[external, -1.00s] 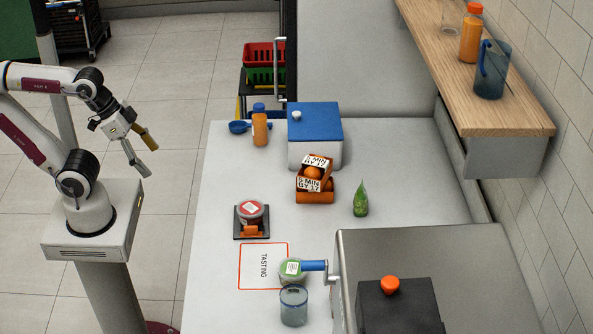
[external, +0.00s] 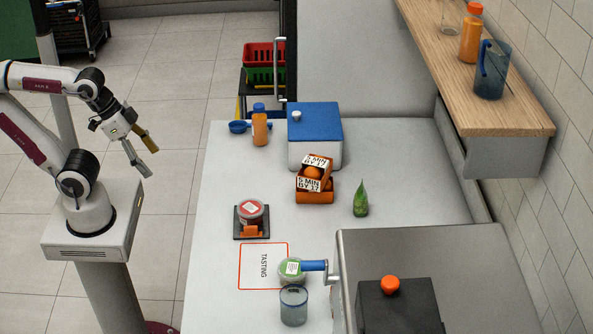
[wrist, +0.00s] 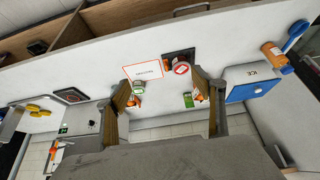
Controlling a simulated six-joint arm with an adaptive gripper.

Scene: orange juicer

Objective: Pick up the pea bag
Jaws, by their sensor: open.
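The pea bag (external: 361,200) is a small green pouch with a pointed top. It stands upright on the white counter, right of the orange box in the external view. A small green patch between my fingers in the wrist view (wrist: 187,101) may be the same bag, but it is too small to be sure. My gripper (external: 150,157) is open and empty. It is off the counter's left side, high and far from the bag. Its two fingers also show spread apart in the wrist view (wrist: 162,85).
The orange box (external: 314,197) stands left of the bag, with the blue-lidded ice box (external: 315,122) behind. A red-lidded tub (external: 251,211), green-lidded tub (external: 292,271), blue cup (external: 293,306) and juicer (external: 400,303) are nearer. Counter right of the bag is clear.

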